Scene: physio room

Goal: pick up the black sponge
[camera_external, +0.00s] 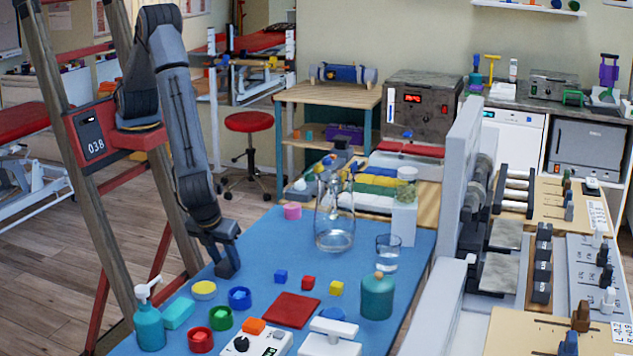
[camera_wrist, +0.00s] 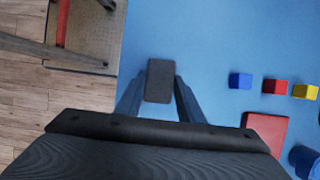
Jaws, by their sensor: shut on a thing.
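The black sponge (camera_wrist: 160,81) is a dark, flat-sided block between my gripper's two fingertips in the wrist view. My gripper (camera_wrist: 158,90) is shut on it, one finger on each side. In the external view my gripper (camera_external: 225,267) points down at the left edge of the blue table top (camera_external: 265,235). The sponge is hard to tell apart from the dark fingers there. I cannot tell whether the sponge touches the table.
Blue (camera_external: 281,276), red (camera_external: 308,282) and yellow (camera_external: 337,288) cubes lie to the right, near a red square (camera_external: 291,309). A glass carafe (camera_external: 334,225) stands behind. A yellow disc (camera_external: 204,290), blue ring (camera_external: 240,298) and teal pump bottle (camera_external: 149,325) are in front.

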